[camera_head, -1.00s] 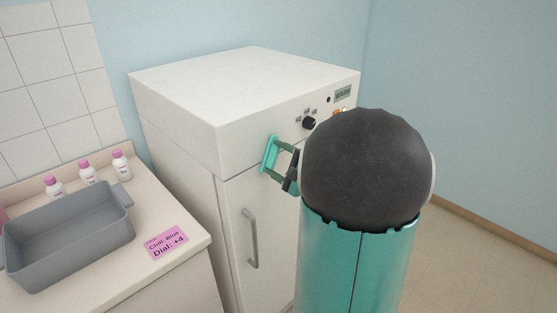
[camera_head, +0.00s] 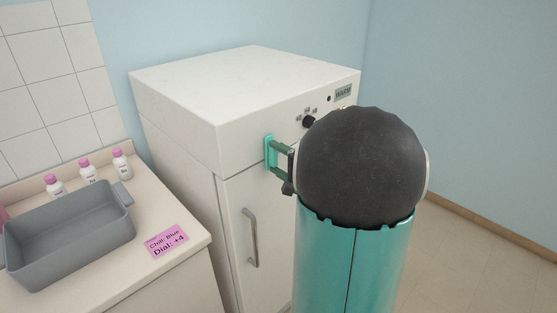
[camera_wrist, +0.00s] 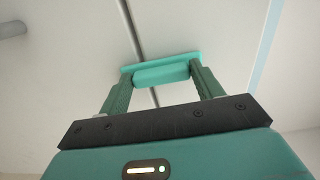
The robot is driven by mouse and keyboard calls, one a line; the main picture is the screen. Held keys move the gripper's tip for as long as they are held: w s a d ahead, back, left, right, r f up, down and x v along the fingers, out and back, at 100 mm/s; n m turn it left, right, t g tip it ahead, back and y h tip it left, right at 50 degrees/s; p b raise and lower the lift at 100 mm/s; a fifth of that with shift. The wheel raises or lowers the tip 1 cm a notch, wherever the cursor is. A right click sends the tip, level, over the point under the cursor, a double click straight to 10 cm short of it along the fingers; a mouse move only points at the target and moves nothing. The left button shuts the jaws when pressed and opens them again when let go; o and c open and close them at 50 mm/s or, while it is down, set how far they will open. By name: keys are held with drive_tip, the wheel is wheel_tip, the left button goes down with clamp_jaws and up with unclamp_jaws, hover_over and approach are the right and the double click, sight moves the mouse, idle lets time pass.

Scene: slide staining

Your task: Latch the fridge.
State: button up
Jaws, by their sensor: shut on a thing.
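The white fridge (camera_head: 190,110) stands in the middle, with its door (camera_head: 234,215) closed or nearly so below the control panel; I cannot tell which. A teal latch (camera_head: 268,152) is on its front, near the seam above the door. In the wrist view the latch (camera_wrist: 165,66) lies across the dark seam (camera_wrist: 135,35). My gripper (camera_wrist: 161,78) is shut on the raised block of the latch, one green finger on each side. In the head view the latch stands about upright, and my dark arm joint hides the right part of the fridge front.
A grey door handle (camera_head: 250,238) is below the latch. A dark knob (camera_head: 309,122) and a small display (camera_head: 343,93) are on the panel. The counter at left holds a grey tub (camera_head: 70,235), several pink-capped bottles (camera_head: 89,172) and a pink note (camera_head: 166,241).

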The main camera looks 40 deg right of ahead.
drive_tip(key=o, duration=1)
drive_tip(key=shift+s, duration=0.2)
drive_tip(key=s, duration=1.3)
drive_tip(key=shift+s+d, duration=0.2)
drive_tip(key=shift+s, duration=0.05)
